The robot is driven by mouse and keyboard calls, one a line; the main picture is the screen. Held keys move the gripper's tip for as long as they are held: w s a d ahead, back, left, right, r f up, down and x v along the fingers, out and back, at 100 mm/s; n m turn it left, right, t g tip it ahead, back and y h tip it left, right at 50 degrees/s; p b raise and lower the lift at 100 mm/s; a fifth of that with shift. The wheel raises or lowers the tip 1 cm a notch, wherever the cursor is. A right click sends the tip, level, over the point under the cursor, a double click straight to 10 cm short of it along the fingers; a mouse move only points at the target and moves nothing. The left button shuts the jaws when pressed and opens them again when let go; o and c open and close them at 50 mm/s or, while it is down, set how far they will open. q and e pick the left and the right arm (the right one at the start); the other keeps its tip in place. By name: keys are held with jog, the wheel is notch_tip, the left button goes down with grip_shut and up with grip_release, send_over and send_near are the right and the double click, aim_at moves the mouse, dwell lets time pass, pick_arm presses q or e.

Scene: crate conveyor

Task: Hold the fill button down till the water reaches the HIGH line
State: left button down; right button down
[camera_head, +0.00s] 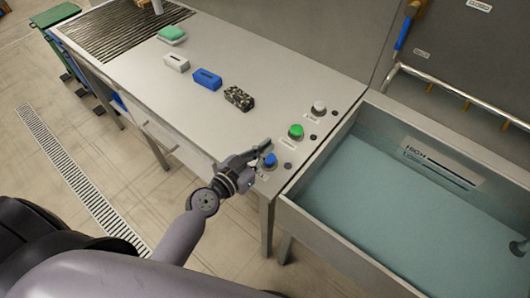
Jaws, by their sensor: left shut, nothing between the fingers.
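The sink basin (330,240) on the right holds blue-green water (390,225). A level plate (445,163) on its far inner wall reads HIGH, with dark lines. I cannot tell exactly where the water meets these lines. On the counter left of the basin stand a blue button (270,160), a green button (296,131) and a white button (319,107). Their labels are too small to read. My left gripper (264,151) is shut and empty right beside the blue button; I cannot tell whether it touches. My right gripper is out of view.
On the counter (250,65) lie a green-and-white sponge (172,35), a white block (177,63), a blue block (207,79) and a dark speckled block (239,98). A metal rail (450,92) runs behind the basin. A drain grate (75,175) crosses the floor.

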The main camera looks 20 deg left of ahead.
aim_at(269, 159)
pick_arm(q)
notch_tip(269, 159, down, 3)
jog(key=shift+b, duration=0.35)
jog(key=shift+f, duration=0.3)
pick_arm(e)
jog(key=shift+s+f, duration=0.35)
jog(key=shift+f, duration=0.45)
